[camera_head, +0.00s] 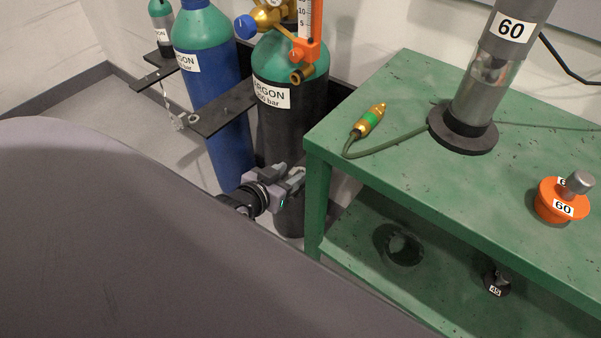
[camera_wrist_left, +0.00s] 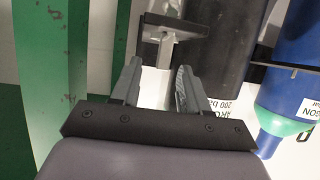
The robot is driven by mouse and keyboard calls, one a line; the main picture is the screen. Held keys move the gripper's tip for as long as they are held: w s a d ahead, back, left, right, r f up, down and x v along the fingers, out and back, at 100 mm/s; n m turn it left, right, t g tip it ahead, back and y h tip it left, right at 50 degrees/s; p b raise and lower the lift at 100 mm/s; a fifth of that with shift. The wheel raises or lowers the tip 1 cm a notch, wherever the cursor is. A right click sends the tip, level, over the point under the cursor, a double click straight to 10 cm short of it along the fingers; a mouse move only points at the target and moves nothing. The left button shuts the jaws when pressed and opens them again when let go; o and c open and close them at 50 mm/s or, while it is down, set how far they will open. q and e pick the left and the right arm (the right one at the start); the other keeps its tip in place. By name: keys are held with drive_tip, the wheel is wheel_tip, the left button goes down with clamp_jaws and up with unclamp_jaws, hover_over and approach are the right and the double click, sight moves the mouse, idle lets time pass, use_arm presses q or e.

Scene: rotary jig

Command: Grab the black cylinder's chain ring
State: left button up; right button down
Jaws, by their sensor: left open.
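The black cylinder (camera_head: 280,134) has a green shoulder and a white ARGON label, and stands left of the green table. It also shows at the top of the wrist view (camera_wrist_left: 217,40), with its label upside down. My left gripper (camera_head: 298,177) is low at the front of this cylinder, beside the table leg. In the wrist view its two fingers (camera_wrist_left: 157,88) are apart with nothing held between them. A pale ring (camera_head: 193,121) shows near a dark bracket by the blue cylinder; I cannot tell which cylinder it belongs to. No chain ring is clear near my fingers. My right gripper is not in view.
The green table (camera_head: 400,90) is close to the right of my left gripper. A blue cylinder (camera_head: 222,125) stands left of the black one. A dark bracket (camera_head: 225,108) juts out between them.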

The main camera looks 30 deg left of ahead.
sight(296, 169)
use_arm(q)
drive_tip(key=shift+b+x, duration=0.65)
drive_tip(key=shift+x, duration=2.2)
drive_tip(key=shift+a, duration=0.1)
clamp_jaws()
